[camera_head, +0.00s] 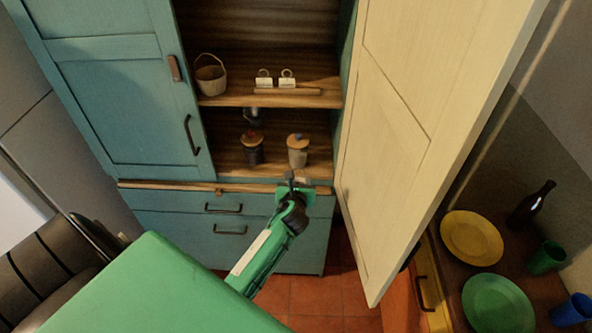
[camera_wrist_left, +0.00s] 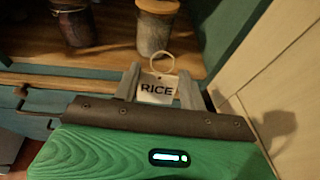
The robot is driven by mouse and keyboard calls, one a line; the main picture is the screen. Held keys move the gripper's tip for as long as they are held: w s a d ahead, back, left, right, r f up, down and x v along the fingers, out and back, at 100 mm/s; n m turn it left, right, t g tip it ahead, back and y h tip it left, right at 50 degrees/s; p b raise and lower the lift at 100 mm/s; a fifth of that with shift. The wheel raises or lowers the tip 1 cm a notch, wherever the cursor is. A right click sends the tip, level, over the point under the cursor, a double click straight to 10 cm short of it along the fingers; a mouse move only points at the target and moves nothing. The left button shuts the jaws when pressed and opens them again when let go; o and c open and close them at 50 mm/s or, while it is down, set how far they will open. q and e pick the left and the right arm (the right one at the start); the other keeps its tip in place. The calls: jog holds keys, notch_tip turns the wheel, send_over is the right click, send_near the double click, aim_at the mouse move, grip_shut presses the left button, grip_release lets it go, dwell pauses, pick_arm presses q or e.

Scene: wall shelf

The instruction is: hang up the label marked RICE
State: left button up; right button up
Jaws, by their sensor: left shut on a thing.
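The white RICE label (camera_wrist_left: 157,90) with its ring on top is between the fingers of my left gripper (camera_wrist_left: 159,84) in the left wrist view. My left gripper is shut on it. In the head view the left gripper (camera_head: 298,180) is in front of the lower shelf, just below a light jar with a wooden lid (camera_head: 297,155). That jar also shows behind the label in the left wrist view (camera_wrist_left: 154,34). A dark jar (camera_head: 252,153) stands to its left. My right gripper is not in view.
On the upper shelf are two white ringed tags (camera_head: 264,80) behind a wooden strip (camera_head: 287,91), and a basket (camera_head: 210,77). The open cream door (camera_head: 390,120) stands close on the right. Plates and cups sit on the counter at far right.

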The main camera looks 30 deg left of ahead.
pick_arm(q)
jog(key=shift+w+a+f+g, duration=0.15)
jog(key=shift+w+a+g, duration=0.25)
jog(key=shift+w+a, duration=0.2)
jog(key=shift+w+f+n+y, duration=0.15)
jog(key=shift+w+n+y, duration=0.15)
jog(key=shift+n, duration=0.1)
jog(key=shift+w+a+f, duration=0.1)
jog(key=shift+f, duration=0.1)
jog(key=shift+a, duration=0.1)
jog(key=shift+r+p, duration=0.15)
jog(key=shift+p, duration=0.65)
jog(key=shift+w, duration=0.1)
jog(key=shift+w+a, duration=0.35)
jog(key=shift+w, duration=0.1)
jog(key=shift+r+x, duration=0.2)
jog(key=shift+x, duration=1.2)
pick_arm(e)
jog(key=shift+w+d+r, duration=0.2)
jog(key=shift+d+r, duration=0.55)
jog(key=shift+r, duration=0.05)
